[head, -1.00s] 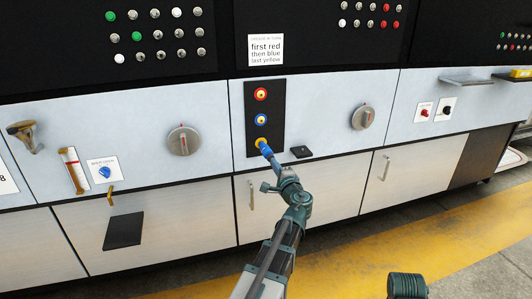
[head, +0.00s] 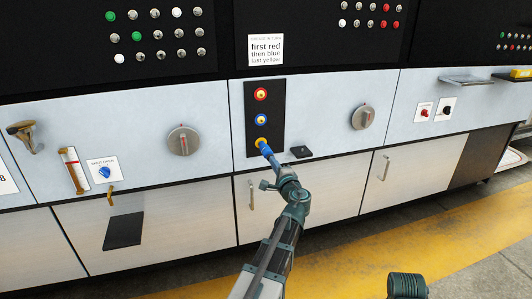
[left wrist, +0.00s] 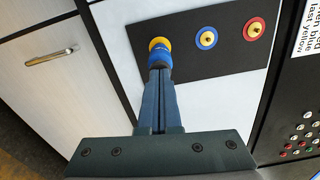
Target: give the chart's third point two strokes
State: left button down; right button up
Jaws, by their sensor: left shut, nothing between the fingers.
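The chart (head: 265,68) is a white card reading "first red then blue last yellow". Below it a black panel (head: 250,105) carries a red ringed point (head: 261,94), a blue ringed point (head: 261,119) and a yellow ringed point (head: 260,141) in a column. My left gripper (head: 264,147) is shut, its blue tips at the yellow point. In the left wrist view the gripper (left wrist: 159,62) is at the yellow point (left wrist: 158,43) and covers part of it; I cannot tell whether they touch. The blue point (left wrist: 206,38) and red point (left wrist: 255,28) are clear there. My right gripper is not in view.
A small black block (head: 301,152) sits right of the panel. Grey dials (head: 183,140) and (head: 363,116) flank it. Cabinet doors with handles (head: 384,168) lie below. A brass lever (head: 25,135) sticks out at the left.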

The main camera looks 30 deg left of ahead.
pick_arm(q)
jog(key=shift+w+a, duration=0.3)
jog(key=shift+a, duration=0.05)
jog(key=shift+v, duration=1)
jog(key=shift+d, duration=0.1)
jog(key=v, duration=0.4)
dwell(0.5)
dwell(0.3)
